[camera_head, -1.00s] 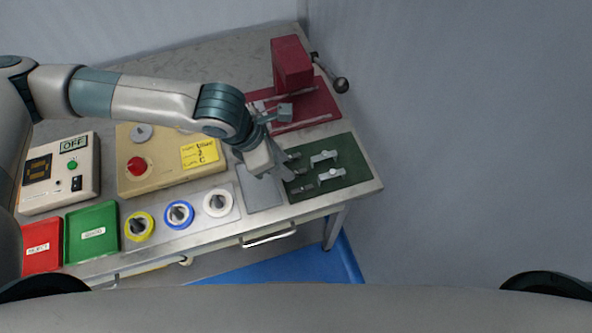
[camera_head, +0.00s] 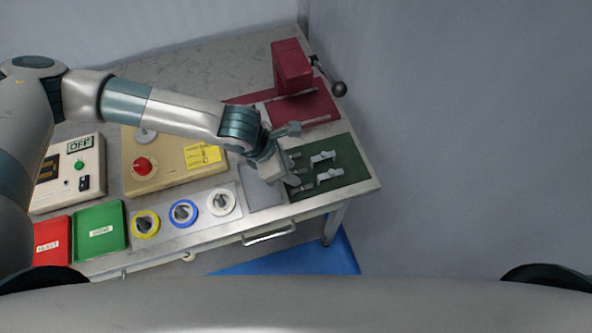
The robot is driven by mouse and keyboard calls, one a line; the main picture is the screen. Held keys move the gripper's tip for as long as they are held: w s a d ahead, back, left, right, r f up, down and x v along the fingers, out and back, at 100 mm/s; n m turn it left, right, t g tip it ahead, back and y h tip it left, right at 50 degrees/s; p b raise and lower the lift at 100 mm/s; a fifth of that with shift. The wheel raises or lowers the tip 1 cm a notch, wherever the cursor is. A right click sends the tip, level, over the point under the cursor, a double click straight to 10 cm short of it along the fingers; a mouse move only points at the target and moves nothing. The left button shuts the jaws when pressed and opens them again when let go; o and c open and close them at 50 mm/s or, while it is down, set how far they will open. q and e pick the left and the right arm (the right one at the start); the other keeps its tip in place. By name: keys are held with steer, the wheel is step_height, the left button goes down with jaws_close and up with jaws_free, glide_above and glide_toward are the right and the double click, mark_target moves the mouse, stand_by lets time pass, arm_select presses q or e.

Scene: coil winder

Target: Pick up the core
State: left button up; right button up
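Several small grey-white cores (camera_head: 322,157) lie on a dark green mat (camera_head: 349,164) at the right end of the table. Another core (camera_head: 330,174) lies in front of that one on the mat. My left gripper (camera_head: 292,179) is low over the mat's left edge, close to the nearest pieces. Its fingers are small and partly hidden by its own body, so I cannot tell whether they are open or touching a piece. My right gripper is not in view.
A red press (camera_head: 291,67) with a black-knobbed lever stands behind the mat. A grey plate (camera_head: 262,192) is left of the mat.

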arm_select(q)
jaws_close()
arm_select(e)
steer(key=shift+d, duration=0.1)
arm_select(q)
steer(key=shift+r, duration=0.1)
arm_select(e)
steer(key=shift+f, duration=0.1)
arm_select(q)
steer(key=shift+r+b, duration=0.4)
steer(key=r, duration=0.1)
steer(key=r+b, duration=0.2)
steer(key=shift+s+d+r, duration=0.1)
steer(key=shift+s+d, duration=0.15)
steer(key=shift+s, duration=0.05)
arm_select(e)
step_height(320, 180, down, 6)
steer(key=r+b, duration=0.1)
steer(key=b, duration=0.2)
arm_select(q)
steer(key=s+d+r+b, duration=0.1)
steer(key=s+d+r, duration=0.5)
steer(key=s, duration=0.3)
steer(key=shift+r, duration=0.45)
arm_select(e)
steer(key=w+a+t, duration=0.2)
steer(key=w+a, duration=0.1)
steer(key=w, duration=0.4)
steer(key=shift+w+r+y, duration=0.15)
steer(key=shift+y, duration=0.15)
